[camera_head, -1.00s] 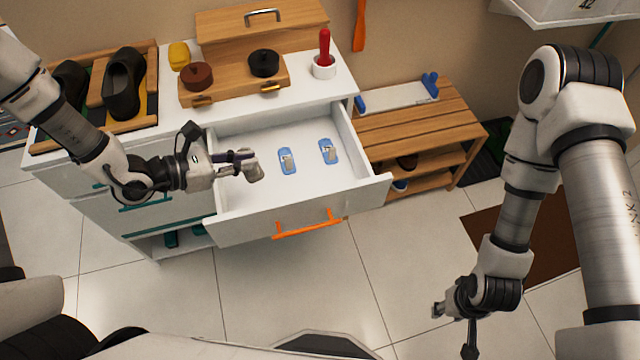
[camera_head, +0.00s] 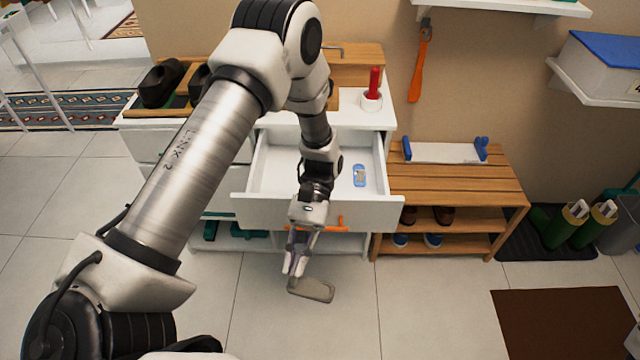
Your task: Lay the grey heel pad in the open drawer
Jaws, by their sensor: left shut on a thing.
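The grey heel pad (camera_head: 315,291) is a flat, rounded piece at the fingertips of my left gripper (camera_head: 296,268). The gripper points down and is shut on it. Pad and gripper appear in front of the open drawer (camera_head: 270,208), over the floor in the picture and below the drawer's orange handle (camera_head: 340,222). The drawer is white and pulled out. A blue item with a greyish part (camera_head: 360,175) lies inside it at the right. My left forearm hides part of the drawer. My right gripper is not in view.
A red-handled tool stands in a white cup (camera_head: 372,100) on the dresser top. A slatted wooden bench (camera_head: 450,185) with shoes below is right of the dresser. A brown mat (camera_head: 565,322) lies at lower right. Free tiled floor lies before the drawer.

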